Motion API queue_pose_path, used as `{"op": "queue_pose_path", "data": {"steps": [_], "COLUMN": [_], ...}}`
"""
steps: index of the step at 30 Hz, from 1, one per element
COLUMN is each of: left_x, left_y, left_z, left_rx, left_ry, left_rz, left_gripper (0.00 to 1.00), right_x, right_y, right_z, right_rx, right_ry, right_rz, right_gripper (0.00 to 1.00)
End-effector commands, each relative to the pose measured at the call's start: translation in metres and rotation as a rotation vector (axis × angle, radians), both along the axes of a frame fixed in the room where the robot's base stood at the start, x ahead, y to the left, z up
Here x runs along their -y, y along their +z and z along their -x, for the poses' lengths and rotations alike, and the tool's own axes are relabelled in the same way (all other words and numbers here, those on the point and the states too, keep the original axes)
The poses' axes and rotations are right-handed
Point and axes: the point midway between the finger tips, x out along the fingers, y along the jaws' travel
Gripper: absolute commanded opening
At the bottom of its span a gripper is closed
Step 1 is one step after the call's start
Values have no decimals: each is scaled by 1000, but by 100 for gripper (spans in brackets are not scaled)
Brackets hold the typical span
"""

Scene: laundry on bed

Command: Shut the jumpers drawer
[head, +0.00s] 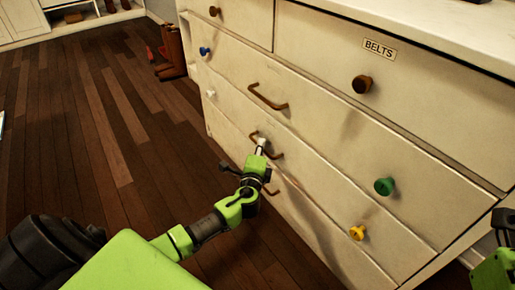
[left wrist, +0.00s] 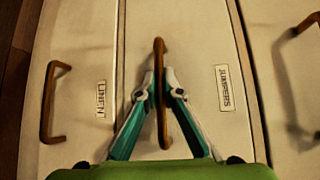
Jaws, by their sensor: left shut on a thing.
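The jumpers drawer (head: 318,178) is in the pale chest of drawers. Its front carries a brown bar handle (head: 279,154) and, in the left wrist view, a JUMPERS label (left wrist: 223,88). The front looks nearly flush with its neighbours; I cannot tell whether a small gap is left. My left gripper (head: 262,144) is at the handle. In the left wrist view its fingers (left wrist: 161,82) close from both sides on the upright brown bar (left wrist: 159,56). My right gripper (head: 504,225) shows only partly at the right edge, away from the drawer, its fingertips unclear.
The LINEN drawer (left wrist: 80,100) is beside it in the left wrist view. A BELTS drawer (head: 390,75) is above. Knobs stick out, such as a green one (head: 384,186) and a yellow one (head: 357,232). Brown boots (head: 172,50) stand behind; the wooden floor (head: 90,120) is mostly clear.

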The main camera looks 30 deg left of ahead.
Motion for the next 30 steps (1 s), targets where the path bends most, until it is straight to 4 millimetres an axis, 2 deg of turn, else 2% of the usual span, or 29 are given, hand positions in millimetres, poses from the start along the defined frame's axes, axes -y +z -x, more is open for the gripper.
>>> {"op": "queue_pose_path", "data": {"steps": [1, 3, 4, 17, 20, 30], "left_x": [1, 1, 1, 3, 9, 36], "left_y": [3, 3, 3, 2, 3, 13], "left_z": [-3, -3, -3, 4, 16, 80], "left_rx": [6, 6, 6, 4, 3, 3], "left_ry": [-6, -7, -7, -5, -6, -6], "left_rz": [1, 1, 1, 0, 2, 3], "left_gripper": [0, 23, 25, 25, 25, 25], "right_x": [0, 0, 0, 0, 0, 0], "right_y": [0, 0, 0, -3, -3, -3], "right_z": [0, 0, 0, -2, -1, -1], "right_rx": [1, 1, 1, -10, -10, -8], "right_ry": [0, 0, 0, -2, -1, -1], "right_rz": [0, 0, -1, 0, 0, 0], "right_gripper": [80, 80, 80, 80, 80, 80]}}
